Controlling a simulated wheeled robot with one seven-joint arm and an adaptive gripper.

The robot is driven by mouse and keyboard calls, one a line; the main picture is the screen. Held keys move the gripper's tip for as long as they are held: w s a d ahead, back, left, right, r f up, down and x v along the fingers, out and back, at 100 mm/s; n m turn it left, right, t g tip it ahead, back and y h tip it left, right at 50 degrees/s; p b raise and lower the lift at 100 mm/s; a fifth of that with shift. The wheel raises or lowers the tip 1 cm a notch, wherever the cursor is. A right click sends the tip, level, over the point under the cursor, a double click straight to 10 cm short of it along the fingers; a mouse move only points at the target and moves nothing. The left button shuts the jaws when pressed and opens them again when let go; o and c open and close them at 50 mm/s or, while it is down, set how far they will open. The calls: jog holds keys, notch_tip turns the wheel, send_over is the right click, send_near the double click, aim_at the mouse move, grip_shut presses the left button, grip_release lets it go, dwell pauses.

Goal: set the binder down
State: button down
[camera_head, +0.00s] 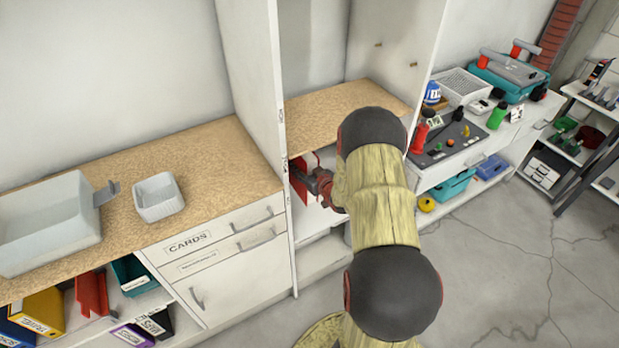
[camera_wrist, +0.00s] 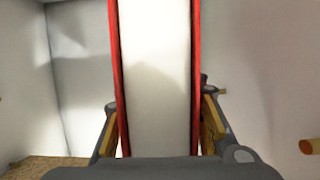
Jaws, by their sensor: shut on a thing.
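A red binder (camera_head: 301,186) is held upright by my gripper (camera_head: 318,184) in front of the narrow bay, by its left panel and below the wooden shelf. In the wrist view the binder's white spine (camera_wrist: 157,80) with red covers fills the middle. My gripper's two fingers (camera_wrist: 158,133) press on both sides of it, so it is shut on the binder. My arm hides part of the bay's shelf board (camera_head: 335,112). I cannot tell whether the binder touches anything below it.
A white panel (camera_head: 250,90) divides the bay from the worktop (camera_head: 225,165), where a large grey bin (camera_head: 48,225) and a small basket (camera_head: 158,197) stand. Bare floor (camera_head: 500,270) lies at right.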

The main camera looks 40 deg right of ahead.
notch_tip(320, 180, down, 10)
jog(key=b, duration=0.4)
jog(key=shift+r, duration=0.2)
jog(key=shift+f, duration=0.2)
jog(key=c, duration=1.3)
grip_release()
jog(key=shift+o, duration=0.7)
